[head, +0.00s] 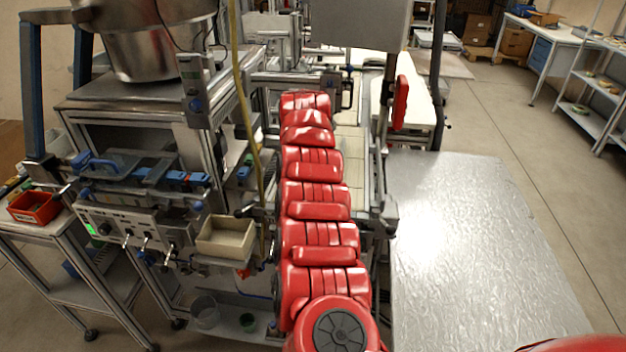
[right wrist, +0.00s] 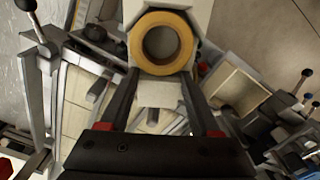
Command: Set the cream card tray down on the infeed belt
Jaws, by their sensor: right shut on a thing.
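My right gripper (right wrist: 158,76) is shut on the near part of a pale cream card tray (right wrist: 160,94), one dark finger on each side. A yellow tape reel (right wrist: 188,38) sits on the tray. In the head view my red arm hides the gripper and the tray. The infeed belt (head: 348,148) looks like the cream strip between metal rails, partly covered by that arm. It also shows as a cream strip (right wrist: 76,88) left of the fingers in the right wrist view. I cannot tell the gap between tray and belt. My left gripper is out of view.
An empty cream bin (head: 226,240) stands on the machine front, left of the belt; it also shows in the right wrist view (right wrist: 238,86). A bare metal table (head: 470,240) lies right of the belt. A grey box (head: 355,25) hangs above the belt's far end.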

